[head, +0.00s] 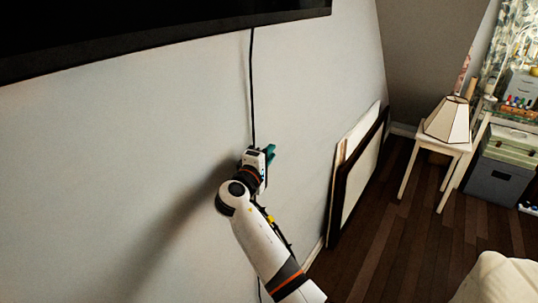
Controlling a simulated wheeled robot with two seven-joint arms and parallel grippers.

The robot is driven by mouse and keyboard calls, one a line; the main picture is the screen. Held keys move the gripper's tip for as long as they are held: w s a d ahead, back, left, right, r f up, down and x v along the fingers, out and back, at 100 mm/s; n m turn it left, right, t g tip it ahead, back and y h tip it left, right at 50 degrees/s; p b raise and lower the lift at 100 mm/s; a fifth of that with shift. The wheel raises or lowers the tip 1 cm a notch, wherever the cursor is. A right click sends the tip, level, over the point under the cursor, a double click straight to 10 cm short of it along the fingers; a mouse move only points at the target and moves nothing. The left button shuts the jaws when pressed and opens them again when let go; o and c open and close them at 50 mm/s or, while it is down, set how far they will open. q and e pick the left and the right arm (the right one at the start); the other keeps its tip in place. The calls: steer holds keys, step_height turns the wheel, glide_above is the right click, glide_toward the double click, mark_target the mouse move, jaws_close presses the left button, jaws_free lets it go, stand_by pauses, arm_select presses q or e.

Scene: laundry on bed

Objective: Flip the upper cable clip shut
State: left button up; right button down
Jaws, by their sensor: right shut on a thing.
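A black cable (252,90) hangs down the pale wall from under the dark screen and passes behind my right gripper. My right gripper (265,160) is up against the wall at the cable. A small teal piece, which looks like the upper cable clip (271,152), shows at its tip. The gripper is shut on it. The gripper and wrist hide most of the clip, so I cannot tell how far its flap is closed or whether the cable lies inside. My left gripper is not in view.
A dark wall-mounted screen (150,35) overhangs the top left. Framed panels (357,185) lean against the wall to the right. Beyond the dark wooden floor (400,240) stand a small white table (443,140) with a lamp (448,120) and some storage boxes (497,180).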

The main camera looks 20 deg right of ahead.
steer(key=n+t+y+p, duration=0.1)
steer(key=y, duration=0.1)
steer(key=w+n+t+y+p, duration=0.2)
steer(key=n+y, duration=0.1)
steer(key=shift+r+y, duration=0.15)
steer(key=shift+y, duration=0.15)
steer(key=c, duration=1.6)
jaws_free()
steer(key=shift+o, duration=1.4)
steer(key=shift+w, duration=0.1)
